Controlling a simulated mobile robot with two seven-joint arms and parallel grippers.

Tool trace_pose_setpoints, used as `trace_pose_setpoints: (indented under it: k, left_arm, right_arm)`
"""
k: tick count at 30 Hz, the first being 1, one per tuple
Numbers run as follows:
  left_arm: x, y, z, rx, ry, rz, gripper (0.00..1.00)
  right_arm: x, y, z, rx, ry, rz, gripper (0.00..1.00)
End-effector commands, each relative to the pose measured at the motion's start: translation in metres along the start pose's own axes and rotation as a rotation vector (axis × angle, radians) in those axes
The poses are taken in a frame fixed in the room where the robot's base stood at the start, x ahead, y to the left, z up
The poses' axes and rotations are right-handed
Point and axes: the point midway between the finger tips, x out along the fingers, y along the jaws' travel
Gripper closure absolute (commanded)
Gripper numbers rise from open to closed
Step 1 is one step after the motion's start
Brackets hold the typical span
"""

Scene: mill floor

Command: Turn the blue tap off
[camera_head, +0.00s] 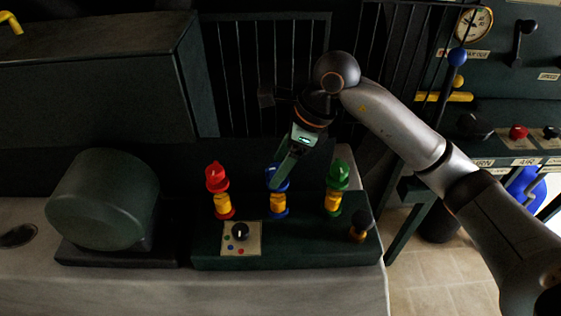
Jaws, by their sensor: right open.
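The blue tap (278,184) is the middle one of three taps on a dark green block, with a yellow band below its blue top and a blue foot. My right gripper (279,172) comes down from above with its fingers at the tap's blue top. The fingers are open and partly cover the top, so I cannot tell whether they touch it or how its handle is turned. My left gripper does not show.
A red tap (217,180) stands to the left and a green tap (338,176) to the right. A large green drum (103,199) fills the left of the bench.

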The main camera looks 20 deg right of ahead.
Motion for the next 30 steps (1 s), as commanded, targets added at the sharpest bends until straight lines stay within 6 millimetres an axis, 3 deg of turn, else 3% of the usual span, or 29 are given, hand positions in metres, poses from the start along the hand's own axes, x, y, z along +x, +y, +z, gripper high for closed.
trace_pose_setpoints:
  k: [7, 27, 30]
  left_arm:
    - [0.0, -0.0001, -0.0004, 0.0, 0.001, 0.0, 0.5]
    - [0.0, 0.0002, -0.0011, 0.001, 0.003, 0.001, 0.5]
    - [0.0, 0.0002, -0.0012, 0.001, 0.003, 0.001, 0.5]
  right_arm:
    - [0.0004, 0.0001, 0.0002, 0.0, 0.0, 0.0, 0.26]
    - [-0.0002, 0.0001, 0.0003, 0.0, -0.001, 0.0, 1.0]
    - [-0.0002, 0.0001, 0.0003, 0.0, -0.001, 0.0, 1.0]
